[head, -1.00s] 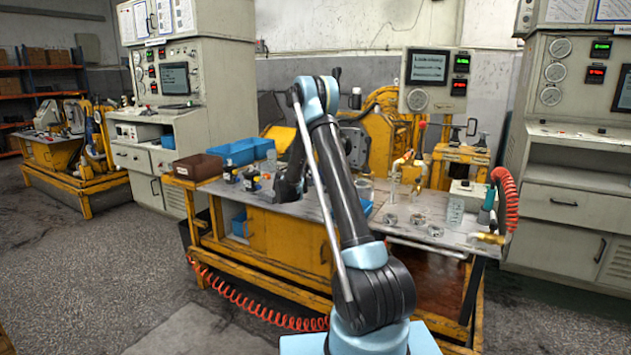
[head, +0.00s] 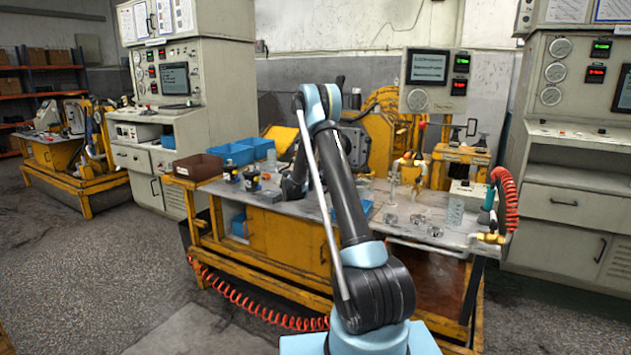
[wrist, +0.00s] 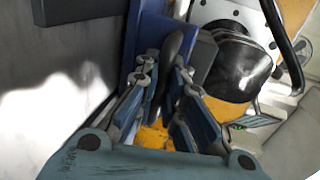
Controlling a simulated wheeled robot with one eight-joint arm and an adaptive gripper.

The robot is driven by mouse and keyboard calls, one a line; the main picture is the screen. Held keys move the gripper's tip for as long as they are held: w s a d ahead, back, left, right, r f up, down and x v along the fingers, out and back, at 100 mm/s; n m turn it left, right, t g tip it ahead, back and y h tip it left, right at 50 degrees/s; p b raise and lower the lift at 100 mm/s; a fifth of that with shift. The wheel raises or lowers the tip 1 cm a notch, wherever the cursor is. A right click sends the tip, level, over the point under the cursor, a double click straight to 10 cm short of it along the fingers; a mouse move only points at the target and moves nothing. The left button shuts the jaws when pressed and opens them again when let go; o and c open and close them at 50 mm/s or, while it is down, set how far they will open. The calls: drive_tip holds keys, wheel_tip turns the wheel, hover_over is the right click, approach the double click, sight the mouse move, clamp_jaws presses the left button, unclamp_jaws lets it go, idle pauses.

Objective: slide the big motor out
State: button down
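In the wrist view, a large black rounded motor body (wrist: 235,68) sits against a white plate with bolt holes, just right of my gripper's fingertips. My gripper (wrist: 168,66) has its two fingers on either side of a dark curved bar (wrist: 175,48). The gap around the bar is narrow, and I cannot tell whether both fingers touch it. In the head view, a dark grey housing (head: 354,148) shows behind my arm, in front of yellow machinery. My arm reaches over the workbench, and the gripper's fingers are hidden there.
The workbench (head: 290,207) holds a brown bin (head: 198,167), a blue bin (head: 229,154), small metal rings (head: 418,220) and a clear beaker (head: 455,212). A red coiled hose (head: 507,195) hangs at its right end.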

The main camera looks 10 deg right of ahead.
drive_tip(key=v, duration=0.3)
drive_tip(key=f+v, duration=0.1)
drive_tip(key=v, duration=0.2)
drive_tip(key=f+v, duration=0.1)
drive_tip(key=v, duration=0.2)
drive_tip(key=shift+s+a+f, duration=0.1)
drive_tip(key=shift+s+a, duration=0.1)
drive_tip(key=shift+s, duration=0.15)
drive_tip(key=c, duration=1.7)
unclamp_jaws()
drive_tip(key=shift+o, duration=0.2)
drive_tip(key=v, duration=1.2)
drive_tip(key=shift+w, duration=0.1)
